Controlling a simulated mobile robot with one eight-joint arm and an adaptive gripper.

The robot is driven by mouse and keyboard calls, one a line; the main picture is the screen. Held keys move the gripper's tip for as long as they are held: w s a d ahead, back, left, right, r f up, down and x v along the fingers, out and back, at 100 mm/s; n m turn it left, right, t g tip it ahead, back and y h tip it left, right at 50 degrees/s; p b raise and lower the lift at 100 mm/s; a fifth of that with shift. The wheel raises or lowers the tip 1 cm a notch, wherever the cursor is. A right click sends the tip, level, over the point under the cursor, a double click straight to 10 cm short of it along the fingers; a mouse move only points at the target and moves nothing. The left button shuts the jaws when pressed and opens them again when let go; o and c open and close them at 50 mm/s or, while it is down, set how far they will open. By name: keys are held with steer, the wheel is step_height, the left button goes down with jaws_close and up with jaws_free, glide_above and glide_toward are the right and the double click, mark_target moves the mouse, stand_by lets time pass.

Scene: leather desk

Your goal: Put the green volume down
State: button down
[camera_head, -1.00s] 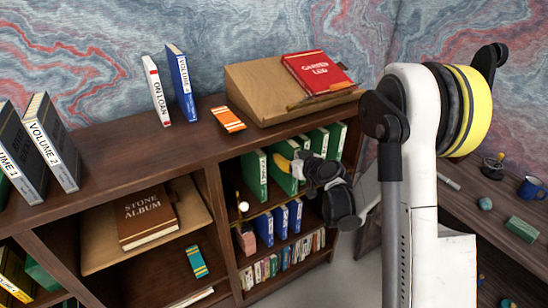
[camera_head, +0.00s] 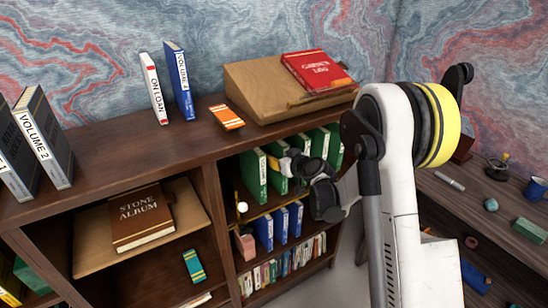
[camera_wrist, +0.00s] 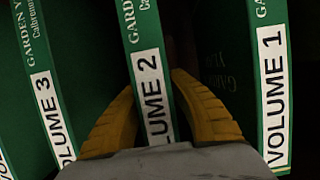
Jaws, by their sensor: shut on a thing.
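The green volume labelled VOLUME 2 (camera_wrist: 142,30) stands between the two yellow fingers of my gripper (camera_wrist: 152,88) in the wrist view, and the fingers are shut on its spine end. VOLUME 3 (camera_wrist: 38,75) is to its left and VOLUME 1 (camera_wrist: 272,60) to its right, both apart from it. In the head view my gripper (camera_head: 283,155) reaches into the upper right shelf compartment. The held volume (camera_head: 279,183) shows there, partly hidden by the gripper, upright in the row of green books. Its bottom contact with the shelf is unclear.
Another green book (camera_head: 252,172) stands left of the held one, and more (camera_head: 335,143) stand to the right. A wooden lectern (camera_head: 257,88) with a red book (camera_head: 318,70) stands on the shelf top above.

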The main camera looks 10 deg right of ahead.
steer(key=c, duration=1.3)
jaws_free()
steer(key=shift+s+r, duration=0.15)
steer(key=shift+r, duration=0.05)
steer(key=p+v, duration=0.4)
steer(key=v, duration=0.8)
steer(key=s+a+r+m+g+h, duration=0.1)
steer(key=s+a+r+g, duration=0.4)
steer(key=s+r, duration=0.55)
steer(key=s+d+m+g+h, duration=0.1)
steer(key=s+m+h, duration=0.1)
steer(key=s, duration=1.8)
steer(key=shift+s+d+f+m+h, duration=0.3)
steer(key=shift+f+h, duration=0.1)
steer(key=shift+h, duration=0.3)
